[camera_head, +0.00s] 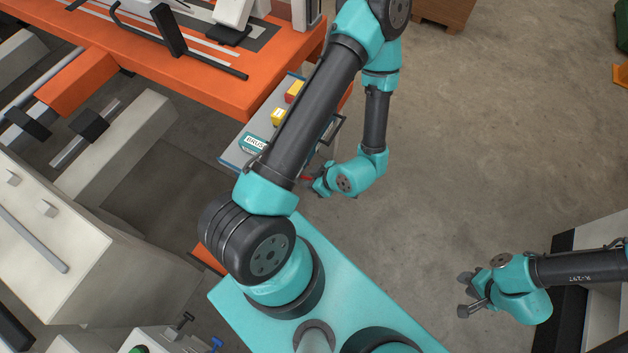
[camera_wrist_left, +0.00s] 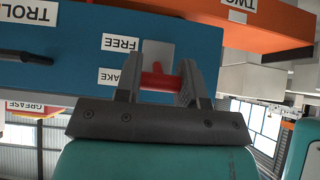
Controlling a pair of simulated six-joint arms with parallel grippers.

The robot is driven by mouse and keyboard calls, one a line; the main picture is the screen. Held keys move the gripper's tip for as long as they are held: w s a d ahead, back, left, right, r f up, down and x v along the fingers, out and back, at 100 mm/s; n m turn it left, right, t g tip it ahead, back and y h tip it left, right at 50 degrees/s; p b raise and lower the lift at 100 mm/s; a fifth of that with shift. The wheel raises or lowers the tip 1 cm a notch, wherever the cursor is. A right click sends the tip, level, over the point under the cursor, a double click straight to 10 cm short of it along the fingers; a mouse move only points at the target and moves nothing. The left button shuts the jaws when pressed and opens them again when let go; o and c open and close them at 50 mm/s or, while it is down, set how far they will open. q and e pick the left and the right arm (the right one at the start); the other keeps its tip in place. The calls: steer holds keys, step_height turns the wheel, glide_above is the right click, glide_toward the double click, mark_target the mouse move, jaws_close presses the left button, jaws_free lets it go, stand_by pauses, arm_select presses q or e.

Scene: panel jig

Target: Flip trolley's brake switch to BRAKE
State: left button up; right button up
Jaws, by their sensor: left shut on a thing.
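The trolley's blue side panel (camera_wrist_left: 60,55) fills the upper part of the left wrist view, upside down. It carries a FREE label (camera_wrist_left: 120,43) and a partly hidden BRAKE label (camera_wrist_left: 108,77). Beside them is a grey plate (camera_wrist_left: 159,54) with a red switch lever (camera_wrist_left: 156,80). My left gripper (camera_wrist_left: 158,85) is shut on the lever, one finger on each side. The lever appears level with the BRAKE label, but I cannot tell its exact setting. In the head view my left gripper (camera_head: 308,182) is at the trolley's side. My right gripper (camera_head: 464,294) is open and empty.
A black bar handle (camera_wrist_left: 25,57) sticks out from the panel near the labels. An orange workbench (camera_head: 210,85) stands at the upper left of the head view. Bare floor (camera_head: 480,150) lies open on the right. A pale cabinet (camera_head: 590,240) stands behind my right arm.

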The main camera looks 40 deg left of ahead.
arm_select(q)
steer(key=shift+a+r+h, duration=0.1)
steer(key=shift+r+h, duration=0.05)
steer(key=shift+h, duration=0.25)
steer(key=o, duration=0.9)
steer(key=shift+o, duration=0.2)
steer(key=v, duration=1.7)
steer(key=shift+r, duration=0.2)
steer(key=shift+s, duration=0.1)
